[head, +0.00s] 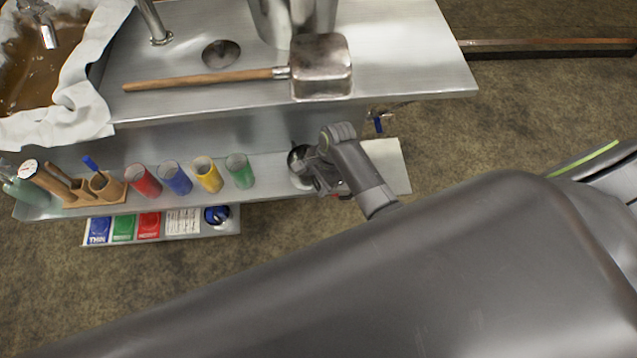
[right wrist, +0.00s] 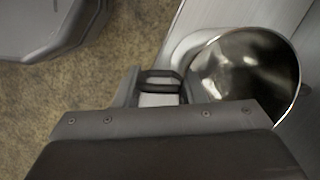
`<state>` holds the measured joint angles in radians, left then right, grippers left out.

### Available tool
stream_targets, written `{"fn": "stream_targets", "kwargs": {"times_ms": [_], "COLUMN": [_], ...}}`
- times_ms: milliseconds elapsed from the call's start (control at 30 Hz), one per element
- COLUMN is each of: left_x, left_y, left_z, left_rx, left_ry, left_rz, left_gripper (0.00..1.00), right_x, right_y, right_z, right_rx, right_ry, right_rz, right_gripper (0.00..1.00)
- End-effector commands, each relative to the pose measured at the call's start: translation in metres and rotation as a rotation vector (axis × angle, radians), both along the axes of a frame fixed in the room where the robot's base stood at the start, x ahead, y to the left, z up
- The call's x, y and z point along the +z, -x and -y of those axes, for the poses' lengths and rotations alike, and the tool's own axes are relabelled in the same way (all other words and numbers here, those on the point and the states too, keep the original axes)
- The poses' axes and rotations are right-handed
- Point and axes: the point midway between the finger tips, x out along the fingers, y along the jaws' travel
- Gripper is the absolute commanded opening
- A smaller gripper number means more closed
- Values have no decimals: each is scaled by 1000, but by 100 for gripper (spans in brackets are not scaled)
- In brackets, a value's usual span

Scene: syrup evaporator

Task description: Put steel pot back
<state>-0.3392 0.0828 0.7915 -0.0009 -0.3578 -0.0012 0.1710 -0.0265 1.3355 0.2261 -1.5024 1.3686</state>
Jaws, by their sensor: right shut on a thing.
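The small steel pot (head: 298,160) is at the right part of the low steel shelf, partly hidden behind my right gripper (head: 318,176). In the right wrist view the pot (right wrist: 248,72) shows as a shiny round open vessel, seemingly empty, with its opening toward the camera. My right gripper (right wrist: 160,88) is shut at the pot's left side, on what looks like its handle. I cannot tell whether the pot's base touches the shelf. My left gripper is not in view.
The low shelf (head: 275,171) also holds red, blue, yellow and green cups (head: 239,171) and a wooden holder (head: 105,186). On the counter (head: 410,60) above lie a wooden-handled steel dipper (head: 321,68) and a large steel vessel (head: 285,18). A pale board (head: 388,165) is right of my gripper.

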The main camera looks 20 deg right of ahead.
Motion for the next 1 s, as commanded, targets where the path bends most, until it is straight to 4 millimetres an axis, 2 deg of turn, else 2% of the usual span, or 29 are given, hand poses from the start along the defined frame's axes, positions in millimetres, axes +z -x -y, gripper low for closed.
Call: {"fn": "stream_targets", "kwargs": {"times_ms": [200, 233, 400, 733, 867, 1000], "left_x": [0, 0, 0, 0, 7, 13], "left_y": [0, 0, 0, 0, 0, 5], "left_z": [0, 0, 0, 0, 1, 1], "left_rx": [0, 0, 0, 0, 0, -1], "left_ry": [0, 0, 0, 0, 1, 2], "left_rz": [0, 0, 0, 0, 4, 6], "left_gripper": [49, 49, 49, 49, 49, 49], "right_x": [-2, -3, -2, 1, 20, 50], "right_y": [0, 0, 0, 0, -1, -2], "right_z": [0, 0, 0, 0, 4, 12], "right_rx": [0, 0, 0, 0, 0, -1], "right_ry": [-1, -1, -1, 0, -1, 2], "right_rz": [1, 0, 0, 1, 4, 4], "right_gripper": [0, 39, 58, 58, 58, 58]}}
